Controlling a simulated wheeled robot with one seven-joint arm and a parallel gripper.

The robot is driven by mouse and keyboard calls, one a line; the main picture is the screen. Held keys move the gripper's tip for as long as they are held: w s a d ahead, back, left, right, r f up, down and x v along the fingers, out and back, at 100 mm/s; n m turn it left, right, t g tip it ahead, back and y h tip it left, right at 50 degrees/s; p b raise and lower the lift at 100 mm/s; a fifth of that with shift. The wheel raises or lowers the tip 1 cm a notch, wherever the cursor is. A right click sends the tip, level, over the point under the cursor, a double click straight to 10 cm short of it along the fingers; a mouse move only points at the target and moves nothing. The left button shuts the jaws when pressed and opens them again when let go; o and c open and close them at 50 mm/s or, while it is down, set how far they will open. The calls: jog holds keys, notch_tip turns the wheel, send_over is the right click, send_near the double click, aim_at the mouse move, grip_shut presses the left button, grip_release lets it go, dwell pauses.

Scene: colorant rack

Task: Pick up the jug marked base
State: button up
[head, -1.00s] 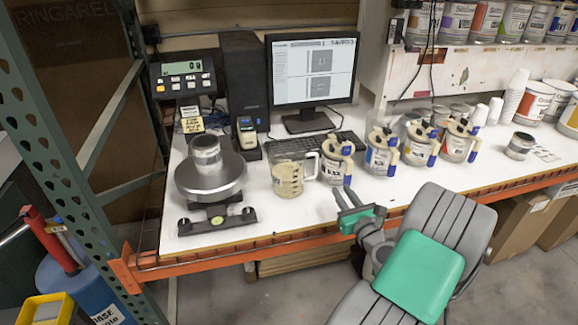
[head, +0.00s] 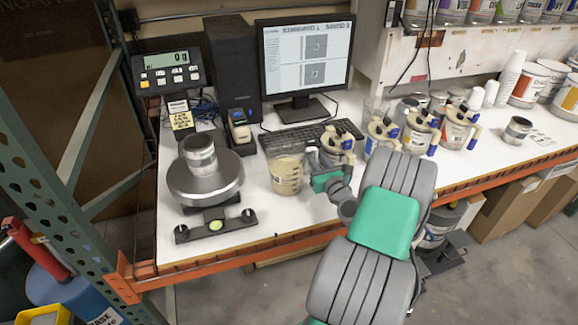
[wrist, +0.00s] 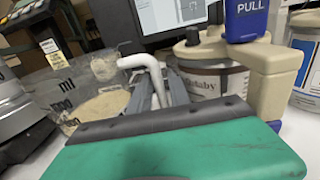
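A clear measuring jug (head: 287,174) with beige contents and a pale handle stands on the white bench, right of the scale. In the wrist view the jug (wrist: 102,105) is at the left; its marks read partly "ml", and I cannot read "base" on it. My gripper (head: 315,165) is at the jug's handle side. In the wrist view my gripper (wrist: 165,88) has its two grey fingers apart, with the white handle (wrist: 146,64) at and partly between them. The fingers do not look closed on it. A blue container (head: 88,300) at the lower left has a label reading "BASE".
A colorant can with a beige pump (wrist: 215,75) stands close right of my gripper, in a row of several. The scale (head: 205,180) holds a metal can (head: 199,153). A keyboard (head: 300,136) and monitor (head: 303,65) are behind.

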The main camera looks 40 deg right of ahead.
grip_shut()
jog(key=shift+r, duration=0.1)
dwell(1.3)
